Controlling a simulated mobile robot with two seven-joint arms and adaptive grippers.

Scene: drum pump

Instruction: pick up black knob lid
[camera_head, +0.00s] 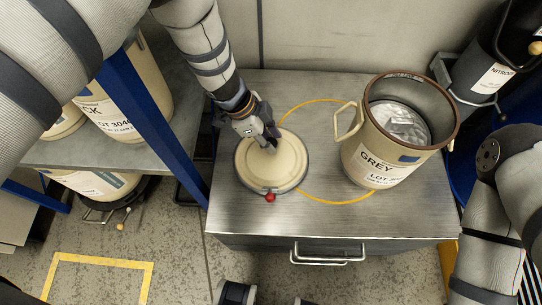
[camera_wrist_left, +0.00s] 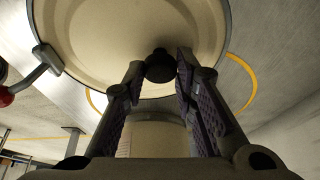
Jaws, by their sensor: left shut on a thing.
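The cream lid (camera_head: 255,178) is round, with a dark rim, a black knob at its centre and a small red ball (camera_head: 270,197) on its near edge. It is over the left part of the metal bench; I cannot tell whether it touches the bench. My left gripper (camera_head: 270,143) comes down from above and is shut on the black knob, which it mostly hides in the head view. In the left wrist view the black knob (camera_wrist_left: 159,66) sits between my two fingertips, with the lid (camera_wrist_left: 100,40) behind it. My right gripper is not in view.
A blue post (camera_head: 150,120) and a shelf with labelled drums are at the left. A dark cylinder (camera_head: 490,70) stands at the back right.

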